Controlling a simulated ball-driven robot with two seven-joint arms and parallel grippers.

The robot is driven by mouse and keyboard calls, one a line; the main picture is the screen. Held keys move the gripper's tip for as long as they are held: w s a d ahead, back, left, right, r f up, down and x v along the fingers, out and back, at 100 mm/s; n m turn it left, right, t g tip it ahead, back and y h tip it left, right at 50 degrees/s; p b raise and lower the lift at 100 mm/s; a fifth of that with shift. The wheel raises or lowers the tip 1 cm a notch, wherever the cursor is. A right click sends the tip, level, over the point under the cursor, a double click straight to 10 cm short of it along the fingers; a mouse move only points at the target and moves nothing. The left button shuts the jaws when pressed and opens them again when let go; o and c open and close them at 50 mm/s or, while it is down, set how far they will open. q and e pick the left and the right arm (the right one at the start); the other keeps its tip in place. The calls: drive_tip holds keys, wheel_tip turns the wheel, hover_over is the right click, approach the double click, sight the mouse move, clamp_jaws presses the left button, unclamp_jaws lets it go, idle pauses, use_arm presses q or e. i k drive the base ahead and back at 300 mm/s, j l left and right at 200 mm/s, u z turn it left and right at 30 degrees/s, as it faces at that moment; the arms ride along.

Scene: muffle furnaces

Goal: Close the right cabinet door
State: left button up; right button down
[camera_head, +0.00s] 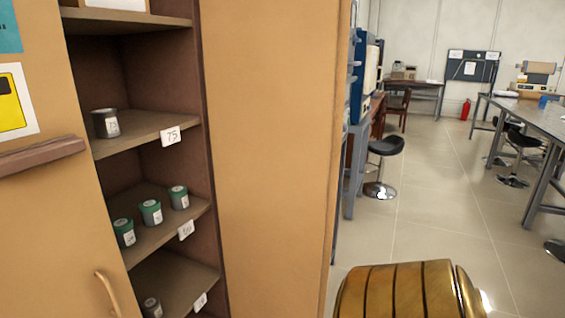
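The tan cabinet stands at the left and its right-hand shelf bay (165,133) is open to view. A broad tan panel (270,150) stands upright to the right of the shelves; it looks like the right cabinet door swung open, with no handle visible on it. The left door (45,230) covers the left part of the cabinet, with a curved handle (107,292) near its right edge. Neither of my grippers is in view.
Beyond the panel is open tiled floor (430,210), with a black stool (383,165), a workbench (540,118) at the right and a red fire extinguisher (465,109) at the back.

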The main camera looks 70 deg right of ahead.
sight(275, 71)
drive_tip(key=l, duration=0.6)
drive_tip(key=k+l+u, duration=0.1)
drive_tip(key=l, duration=0.5)
drive_tip(key=k+l, duration=0.15)
drive_tip(key=l, duration=0.45)
drive_tip(key=k+l+u, duration=0.1)
drive_tip(key=l, duration=0.5)
drive_tip(key=k+l+u, duration=0.1)
drive_tip(key=l, duration=0.5)
drive_tip(key=k+l, duration=0.15)
drive_tip(key=l, duration=0.45)
drive_tip(key=k+l+u, duration=0.1)
drive_tip(key=l, duration=0.5)
drive_tip(key=k+l, duration=0.15)
drive_tip(key=l, duration=0.4)
